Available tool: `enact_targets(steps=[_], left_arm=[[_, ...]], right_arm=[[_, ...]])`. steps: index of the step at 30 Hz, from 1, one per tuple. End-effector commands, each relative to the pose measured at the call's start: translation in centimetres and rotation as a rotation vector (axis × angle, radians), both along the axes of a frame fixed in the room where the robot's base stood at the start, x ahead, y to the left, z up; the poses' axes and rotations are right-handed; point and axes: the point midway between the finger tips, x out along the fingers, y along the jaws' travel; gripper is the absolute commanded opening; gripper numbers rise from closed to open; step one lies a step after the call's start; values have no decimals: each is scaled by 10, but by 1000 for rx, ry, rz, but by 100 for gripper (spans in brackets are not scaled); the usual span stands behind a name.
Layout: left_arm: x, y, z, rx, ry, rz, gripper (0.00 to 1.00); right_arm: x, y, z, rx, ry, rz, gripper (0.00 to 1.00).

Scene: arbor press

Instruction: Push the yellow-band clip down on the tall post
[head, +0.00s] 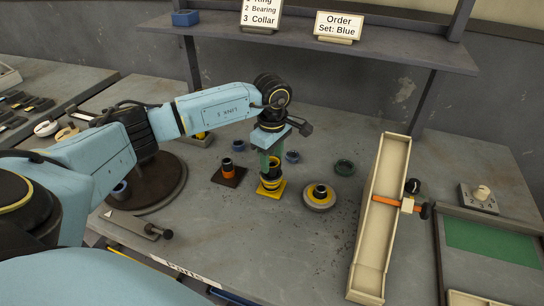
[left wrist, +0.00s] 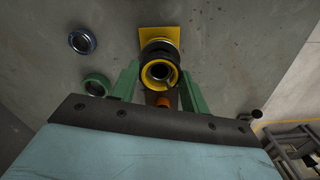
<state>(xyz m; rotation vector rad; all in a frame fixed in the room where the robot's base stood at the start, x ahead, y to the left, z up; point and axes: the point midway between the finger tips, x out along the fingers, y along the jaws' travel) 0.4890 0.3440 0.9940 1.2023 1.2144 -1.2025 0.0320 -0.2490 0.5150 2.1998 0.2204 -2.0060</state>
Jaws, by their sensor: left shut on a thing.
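My left gripper (head: 271,160) points down with its green fingers over a yellow square base (head: 271,190) that carries a dark post. It is shut on the yellow-band clip (head: 271,172), which appears to sit on or around this post. In the left wrist view the clip's yellow ring (left wrist: 159,74) lies between the fingertips (left wrist: 158,76), with the yellow base (left wrist: 166,34) beyond it. The fingers and clip hide much of the post, so how far down the clip sits is unclear. My right gripper is not in view.
A green ring (head: 344,168) and blue rings (head: 292,157) lie behind. A beige channel (head: 372,240) stands further right.

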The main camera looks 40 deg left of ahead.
Motion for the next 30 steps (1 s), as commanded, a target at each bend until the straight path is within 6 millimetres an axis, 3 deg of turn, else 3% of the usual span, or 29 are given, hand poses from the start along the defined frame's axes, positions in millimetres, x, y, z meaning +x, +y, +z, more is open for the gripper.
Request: enact_targets(steps=[30], left_arm=[[0,0,-12,0,1,0,25]], right_arm=[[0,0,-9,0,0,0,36]])
